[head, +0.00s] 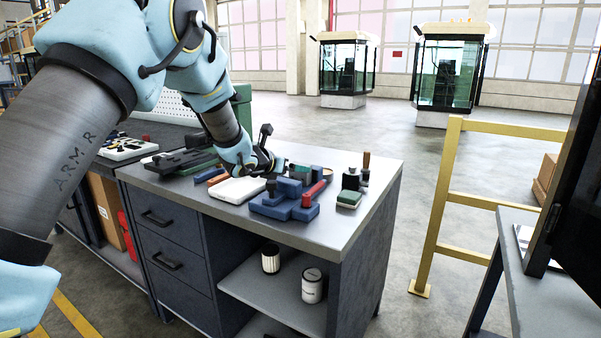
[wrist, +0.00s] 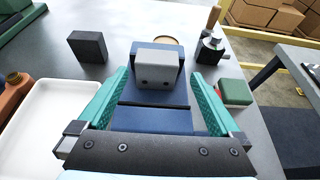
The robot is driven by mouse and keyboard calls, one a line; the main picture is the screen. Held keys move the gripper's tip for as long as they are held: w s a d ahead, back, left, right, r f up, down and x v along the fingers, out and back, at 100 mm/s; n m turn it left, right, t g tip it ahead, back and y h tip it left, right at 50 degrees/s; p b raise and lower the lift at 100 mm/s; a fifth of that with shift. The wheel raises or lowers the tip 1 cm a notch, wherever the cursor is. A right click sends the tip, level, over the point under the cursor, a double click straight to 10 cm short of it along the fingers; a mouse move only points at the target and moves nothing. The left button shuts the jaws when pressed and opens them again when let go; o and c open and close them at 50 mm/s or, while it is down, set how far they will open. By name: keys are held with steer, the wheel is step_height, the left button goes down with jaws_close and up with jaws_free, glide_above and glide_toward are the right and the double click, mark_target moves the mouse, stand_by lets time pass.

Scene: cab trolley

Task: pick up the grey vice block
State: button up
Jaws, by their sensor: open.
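A light grey block (wrist: 158,66) with two dark holes in its face sits at the blue vice (wrist: 155,118), against its dark blue upright jaw. In the head view the blue vice (head: 268,208) stands near the front edge of the grey workbench (head: 335,238); I cannot make out the grey block there. My gripper (wrist: 160,74) is open, with its green fingers on either side of the block in the wrist view, apart from it. In the head view my gripper (head: 272,168) is above the back of the vice. Its height above the block is hard to tell.
A white tray (head: 237,190) lies left of the vice. A black block (wrist: 87,46) stands at the back left in the wrist view. A green block (head: 349,199) and a dark round-topped tool (wrist: 210,48) are to the right. A red handle (head: 314,194) lies by the vice.

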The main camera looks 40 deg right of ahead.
mark_target(300, 174)
steer(key=p+x, duration=0.2)
steer(key=x, duration=0.1)
steer(key=p+x, duration=0.1)
steer(key=shift+w+d+r, duration=0.15)
steer(key=shift+w+d, duration=0.15)
steer(key=shift+w, duration=0.05)
steer(key=shift+d+f, duration=0.2)
steer(key=shift+d, duration=0.1)
steer(key=shift+r, duration=0.1)
jaws_close()
